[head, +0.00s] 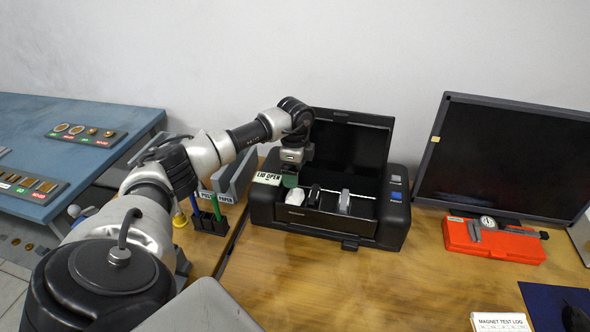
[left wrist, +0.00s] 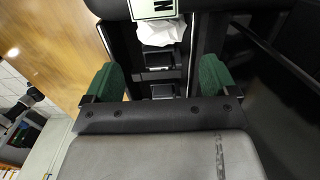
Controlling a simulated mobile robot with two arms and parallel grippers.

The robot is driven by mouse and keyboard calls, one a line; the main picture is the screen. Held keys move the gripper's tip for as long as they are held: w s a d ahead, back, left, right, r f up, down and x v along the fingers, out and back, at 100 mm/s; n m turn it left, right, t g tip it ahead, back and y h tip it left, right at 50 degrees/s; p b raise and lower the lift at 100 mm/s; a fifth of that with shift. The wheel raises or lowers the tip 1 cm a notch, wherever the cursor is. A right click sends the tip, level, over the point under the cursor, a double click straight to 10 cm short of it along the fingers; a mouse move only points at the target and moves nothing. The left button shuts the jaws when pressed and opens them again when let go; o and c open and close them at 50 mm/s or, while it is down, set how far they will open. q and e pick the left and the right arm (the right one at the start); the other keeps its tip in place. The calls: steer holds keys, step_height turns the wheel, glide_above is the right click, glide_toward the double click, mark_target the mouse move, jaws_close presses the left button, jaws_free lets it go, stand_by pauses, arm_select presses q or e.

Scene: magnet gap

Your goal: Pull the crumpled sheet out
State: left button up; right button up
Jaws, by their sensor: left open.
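The black printer (head: 392,222) stands on the wooden table with its lid (head: 352,142) raised. The white crumpled sheet (head: 296,197) sits at the left end of its open bay. My left gripper (head: 290,180) points down over that end, close above the sheet. In the left wrist view, its green-padded fingers (left wrist: 158,80) are apart with nothing between them. There the crumpled sheet (left wrist: 160,32) lies ahead of the fingers, near the top, partly hidden by a label. The head view does not show whether the fingers touch it. My right gripper is not in view.
A "LID OPEN" label (head: 268,179) is on the printer's left. Inside the bay are dark and grey parts (head: 344,201) beside the sheet. A pen holder (head: 210,222) stands left, a monitor (head: 505,160) and red case (head: 492,242) right. The table in front is mostly clear.

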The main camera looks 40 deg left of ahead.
mark_target(295, 195)
arm_select(q)
step_height(295, 195, down, 7)
steer(key=b, duration=0.5)
steer(key=shift+w+a, duration=0.1)
steer(key=shift+f+b, duration=0.5)
steer(key=shift+f, duration=0.55)
steer(key=shift+c, duration=0.2)
steer(key=c, duration=0.4)
step_height(295, 195, up, 10)
steer(key=p, duration=0.8)
steer(key=shift+p, duration=0.4)
